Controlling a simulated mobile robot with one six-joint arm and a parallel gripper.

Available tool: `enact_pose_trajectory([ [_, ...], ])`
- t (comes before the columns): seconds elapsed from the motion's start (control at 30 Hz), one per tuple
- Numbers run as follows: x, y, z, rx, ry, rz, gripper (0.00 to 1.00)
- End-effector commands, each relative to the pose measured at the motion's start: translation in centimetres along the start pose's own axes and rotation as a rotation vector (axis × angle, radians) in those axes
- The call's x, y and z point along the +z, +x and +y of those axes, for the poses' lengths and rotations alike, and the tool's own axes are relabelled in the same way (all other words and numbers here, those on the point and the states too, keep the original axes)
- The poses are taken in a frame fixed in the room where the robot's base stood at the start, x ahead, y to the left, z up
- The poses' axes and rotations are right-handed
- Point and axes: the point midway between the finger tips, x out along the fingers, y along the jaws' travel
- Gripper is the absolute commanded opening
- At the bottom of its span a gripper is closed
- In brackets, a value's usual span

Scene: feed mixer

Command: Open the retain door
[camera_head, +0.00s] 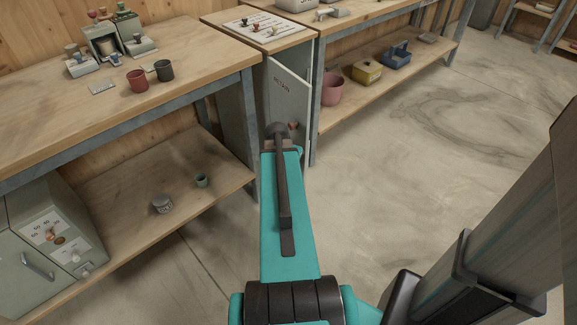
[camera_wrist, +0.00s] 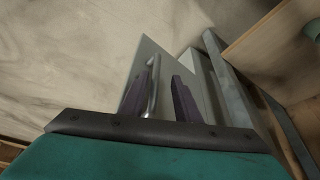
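The retain door (camera_head: 287,88) is a narrow grey panel with dark lettering on the cabinet between the two benches. It stands ajar, angled out from the cabinet front. In the wrist view the door (camera_wrist: 143,60) shows a metal bar handle (camera_wrist: 153,88). My gripper (camera_wrist: 166,88) has its two dark purple fingers apart, one on each side of the handle, which lies closer to the left finger. I cannot tell whether a finger touches it. In the head view my arm hides the fingers and handle.
The cabinet (camera_head: 233,112) has a panel of small knobs (camera_head: 262,27) on top. The left bench (camera_head: 60,125) and right bench's lower shelf (camera_head: 350,112) flank it. A pink pot (camera_head: 332,89) stands on that shelf. The floor (camera_head: 440,160) to the right is clear.

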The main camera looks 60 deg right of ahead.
Motion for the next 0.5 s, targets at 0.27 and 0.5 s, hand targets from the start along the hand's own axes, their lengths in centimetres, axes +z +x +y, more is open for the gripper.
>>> enact_pose_trajectory([
  [0.27,0.0,-4.5,-0.2,-0.002,-0.001,0.002,0.29],
  [0.5,0.0,-7.9,-0.3,-0.002,-0.001,0.003,0.29],
])
